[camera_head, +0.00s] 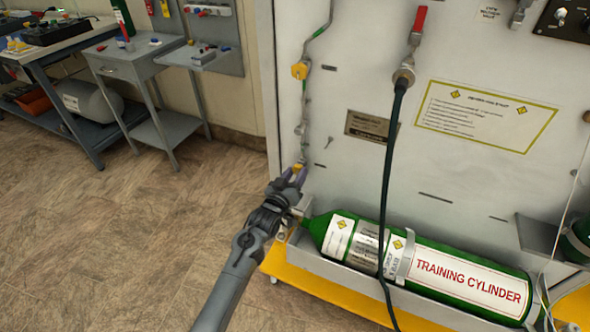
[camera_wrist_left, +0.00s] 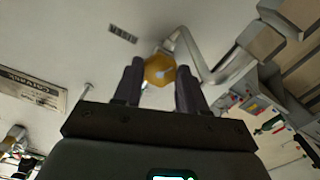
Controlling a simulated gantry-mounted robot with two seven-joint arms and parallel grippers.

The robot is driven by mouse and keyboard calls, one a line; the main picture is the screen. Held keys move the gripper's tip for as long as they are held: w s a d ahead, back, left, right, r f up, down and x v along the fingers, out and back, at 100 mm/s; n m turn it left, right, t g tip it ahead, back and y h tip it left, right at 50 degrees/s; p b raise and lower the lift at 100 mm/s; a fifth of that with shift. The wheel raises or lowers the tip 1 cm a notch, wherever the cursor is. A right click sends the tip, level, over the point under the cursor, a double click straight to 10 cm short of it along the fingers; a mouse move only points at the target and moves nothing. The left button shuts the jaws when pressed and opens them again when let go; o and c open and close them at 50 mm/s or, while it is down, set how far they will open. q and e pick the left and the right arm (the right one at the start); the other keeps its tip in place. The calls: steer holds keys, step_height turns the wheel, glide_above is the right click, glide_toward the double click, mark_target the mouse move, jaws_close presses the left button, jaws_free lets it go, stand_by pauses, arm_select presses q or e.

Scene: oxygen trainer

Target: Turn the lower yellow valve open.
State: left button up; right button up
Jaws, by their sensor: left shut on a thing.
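The lower yellow valve (camera_head: 298,168) sits low on the pipe at the left edge of the white panel (camera_head: 350,60). My left gripper (camera_head: 291,176) is at it, with its fingers on either side of the knob. In the left wrist view the yellow knob (camera_wrist_left: 159,70) lies between the two dark fingertips of my left gripper (camera_wrist_left: 159,80), and the gripper is shut on it. A metal pipe bends away from the knob in that view. The upper yellow valve (camera_head: 299,71) is higher on the same pipe, clear of the gripper. My right gripper is not in view.
A green training cylinder (camera_head: 470,280) lies in a tray on a yellow base (camera_head: 320,287), right of my left gripper. A black hose (camera_head: 387,190) hangs down the panel. A grey side table (camera_head: 130,70) and workbench stand at the far left. The floor between is clear.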

arm_select(q)
steer(key=shift+n+p, duration=0.45)
steer(key=shift+n, duration=0.35)
steer(key=o, duration=1.1)
steer(key=shift+c, duration=0.2)
steer(key=shift+s+a+r+p, duration=0.1)
steer(key=shift+s+a+p, duration=0.1)
steer(key=shift+s+p, duration=0.3)
steer(key=p+v, duration=0.5)
steer(key=v, duration=0.4)
steer(key=shift+s, duration=0.4)
